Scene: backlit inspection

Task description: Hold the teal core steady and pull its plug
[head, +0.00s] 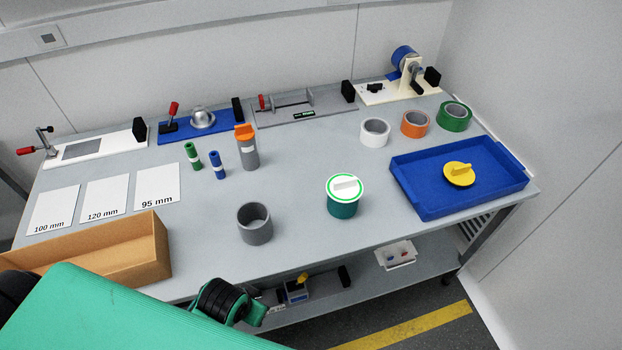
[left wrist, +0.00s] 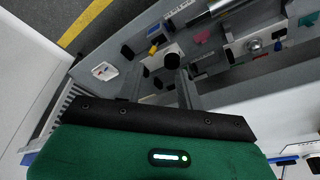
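The teal core (head: 343,209) stands upright on the grey table, right of the middle in the head view. Its plug (head: 345,187) is a white disc with a green ring and a raised white grip bar, seated in the core's top. Nothing touches the core or plug. In the head view my left arm comes in at the bottom left, low at the table's front edge, well away from the core; its fingers cannot be made out there. In the left wrist view my left gripper (left wrist: 160,72) has its two fingers apart and empty. My right gripper is not in view.
A blue tray (head: 407,195) holding a yellow plug (head: 459,174) lies right of the core. A grey open core (head: 254,225) stands left. Tape rolls (head: 415,123) stand behind; a cardboard box (head: 155,246) is at the front left. The table between core and front edge is clear.

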